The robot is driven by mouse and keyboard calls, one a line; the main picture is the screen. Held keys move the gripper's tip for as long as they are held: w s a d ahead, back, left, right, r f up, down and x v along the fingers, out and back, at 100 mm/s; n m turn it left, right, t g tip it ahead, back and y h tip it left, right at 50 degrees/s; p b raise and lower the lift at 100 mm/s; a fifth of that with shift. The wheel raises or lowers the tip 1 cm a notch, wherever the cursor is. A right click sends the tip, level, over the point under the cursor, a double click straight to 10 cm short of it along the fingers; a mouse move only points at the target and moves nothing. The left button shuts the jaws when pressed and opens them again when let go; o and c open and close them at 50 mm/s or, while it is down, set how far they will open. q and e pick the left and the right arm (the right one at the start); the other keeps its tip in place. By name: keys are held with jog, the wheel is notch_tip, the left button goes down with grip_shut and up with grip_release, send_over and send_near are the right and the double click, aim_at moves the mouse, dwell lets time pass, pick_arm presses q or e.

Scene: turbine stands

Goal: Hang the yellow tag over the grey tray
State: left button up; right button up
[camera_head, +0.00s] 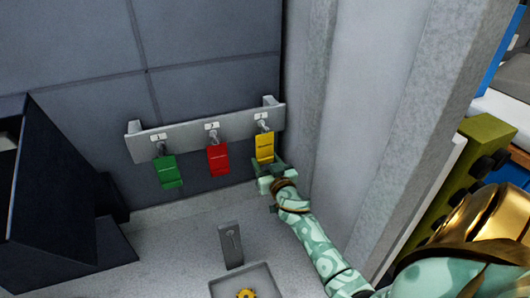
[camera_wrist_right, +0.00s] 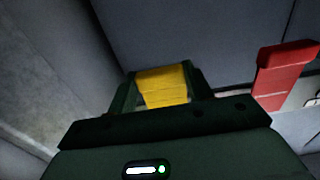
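The yellow tag (camera_head: 264,147) hangs from the rightmost hook of a grey wall rail. My right gripper (camera_head: 268,168) is at the tag's lower end, with its fingers on either side. In the right wrist view, the yellow tag (camera_wrist_right: 163,87) shows between the fingers of the right gripper (camera_wrist_right: 165,82), which look open around it; contact is hard to tell. The grey tray (camera_head: 261,279) lies at the bottom of the head view with a yellow gear-like part in it. A grey upright plate (camera_head: 231,248) with a small hook stands behind the tray. My left gripper is not in view.
A red tag (camera_head: 218,159) and a green tag (camera_head: 167,171) hang on the same rail (camera_head: 186,136), left of the yellow one. A pale wall (camera_head: 345,100) rises close to the right of my arm. A dark box (camera_head: 50,190) stands at left.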

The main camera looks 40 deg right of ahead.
jog(key=shift+c, duration=1.4)
jog(key=shift+s+a, duration=0.1)
jog(key=shift+s, duration=0.15)
jog(key=shift+s+a, duration=0.1)
jog(key=shift+s, duration=0.2)
jog(key=shift+s, duration=0.15)
jog(key=shift+p+v, duration=0.4)
jog(key=shift+v, duration=0.85)
